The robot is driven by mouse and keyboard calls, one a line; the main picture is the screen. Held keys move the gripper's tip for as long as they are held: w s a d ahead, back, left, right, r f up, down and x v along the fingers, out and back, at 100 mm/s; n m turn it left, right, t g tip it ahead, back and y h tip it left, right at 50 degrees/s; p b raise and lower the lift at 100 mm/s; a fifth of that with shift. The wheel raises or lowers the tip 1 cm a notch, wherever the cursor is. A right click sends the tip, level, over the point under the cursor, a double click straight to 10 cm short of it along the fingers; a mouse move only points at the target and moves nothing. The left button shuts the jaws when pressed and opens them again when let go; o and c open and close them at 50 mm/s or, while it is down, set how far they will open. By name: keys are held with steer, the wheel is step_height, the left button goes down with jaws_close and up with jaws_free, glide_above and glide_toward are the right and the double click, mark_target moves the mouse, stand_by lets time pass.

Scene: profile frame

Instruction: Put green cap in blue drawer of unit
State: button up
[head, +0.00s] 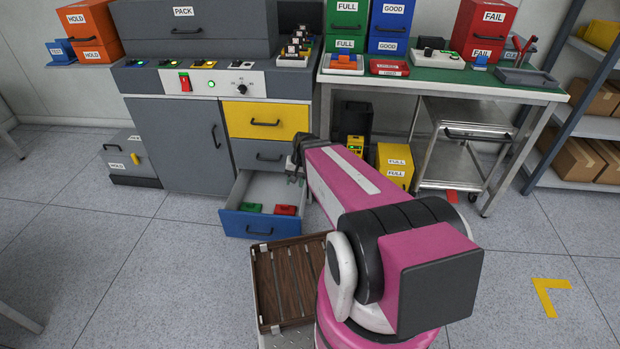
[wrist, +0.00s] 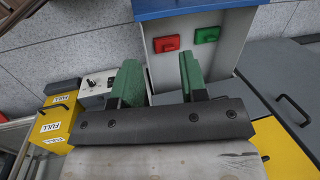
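The blue drawer (head: 232,221) of the grey unit is pulled open at the bottom of its drawer column. The green cap (head: 251,208) lies on the drawer floor near its front, left of a red cap (head: 286,210). In the wrist view, the picture is turned round: the green cap (wrist: 207,35) is right of the red cap (wrist: 166,44), behind the blue drawer front (wrist: 190,9). My gripper (head: 294,175) is over the right rear part of the drawer. In the wrist view, its two green fingers (wrist: 161,82) are apart with nothing between them.
Above the blue drawer are a shut grey drawer (head: 262,156) and a shut yellow drawer (head: 268,121). Yellow boxes marked FULL (head: 394,164) stand right of the unit. Floor left of the drawer is clear.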

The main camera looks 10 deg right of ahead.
steer(key=s+d+r+n+h, duration=0.2)
steer(key=s+d+r, duration=0.2)
steer(key=s+r, duration=0.2)
steer(key=shift+d+n+h, duration=0.3)
steer(key=shift+n+h, duration=0.1)
steer(key=shift+c, duration=0.3)
stand_by(0.6)
